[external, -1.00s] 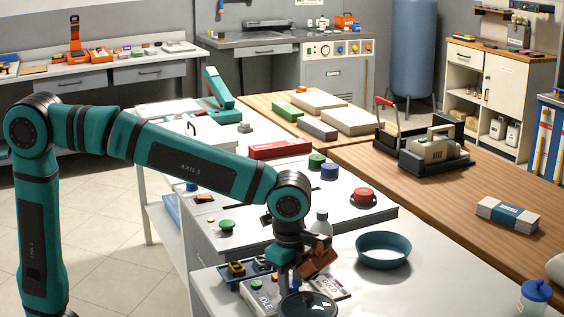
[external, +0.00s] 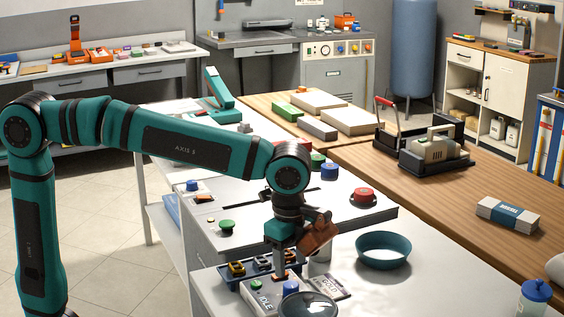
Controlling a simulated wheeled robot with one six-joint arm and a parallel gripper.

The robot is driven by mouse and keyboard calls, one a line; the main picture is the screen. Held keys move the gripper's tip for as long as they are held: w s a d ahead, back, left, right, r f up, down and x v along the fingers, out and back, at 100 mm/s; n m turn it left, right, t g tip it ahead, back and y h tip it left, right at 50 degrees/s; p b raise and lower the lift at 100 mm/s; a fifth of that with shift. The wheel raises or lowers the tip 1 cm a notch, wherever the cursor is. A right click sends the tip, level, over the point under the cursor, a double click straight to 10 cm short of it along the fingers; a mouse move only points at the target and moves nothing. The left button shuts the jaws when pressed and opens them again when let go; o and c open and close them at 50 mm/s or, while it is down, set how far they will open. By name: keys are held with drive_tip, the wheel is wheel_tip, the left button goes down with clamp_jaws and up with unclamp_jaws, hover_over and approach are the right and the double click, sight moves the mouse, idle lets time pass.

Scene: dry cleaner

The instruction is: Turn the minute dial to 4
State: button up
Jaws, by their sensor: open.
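My gripper (external: 281,267) points down over the near end of the white bench, its jaws open. It hangs above a pale control box (external: 262,299) marked IDLE, with a green button (external: 256,285) and small blue and orange parts. No numbered minute dial can be made out; the gripper hides part of the box. I cannot tell whether the fingertips touch anything. A dark round glossy disc (external: 309,306) lies at the picture's bottom edge, in front of the box. A label plate (external: 327,287) lies right of the box.
A dark tray (external: 229,283) with small yellow and dark pieces sits behind the box. A teal bowl (external: 384,250) stands to the right. Green, blue and red (external: 364,195) round buttons sit farther back. The white bench around the bowl is mostly clear.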

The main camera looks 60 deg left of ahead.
sight(289, 286)
wheel_tip(289, 286, up, 12)
drive_tip(key=shift+s+f, duration=0.2)
drive_tip(key=shift+f, duration=0.05)
idle(0.5)
drive_tip(key=s+a+r+n+t+h, duration=0.1)
drive_tip(key=s+a+r+n+t, duration=0.25)
drive_tip(key=a, duration=0.55)
drive_tip(key=s+a+r+n+t+h, duration=0.1)
drive_tip(key=s+a+r+n+t, duration=0.25)
drive_tip(key=a, duration=0.65)
drive_tip(key=s+a+n+t+y, duration=0.1)
drive_tip(key=s+a+n+t, duration=0.2)
drive_tip(key=s+a+t, duration=0.2)
drive_tip(key=s+a+n+t, duration=0.3)
drive_tip(key=s+a+t, duration=0.2)
drive_tip(key=s, duration=0.5)
drive_tip(key=shift+s+a+f+y, duration=0.3)
drive_tip(key=shift+a+y, duration=0.1)
drive_tip(key=shift+a, duration=0.2)
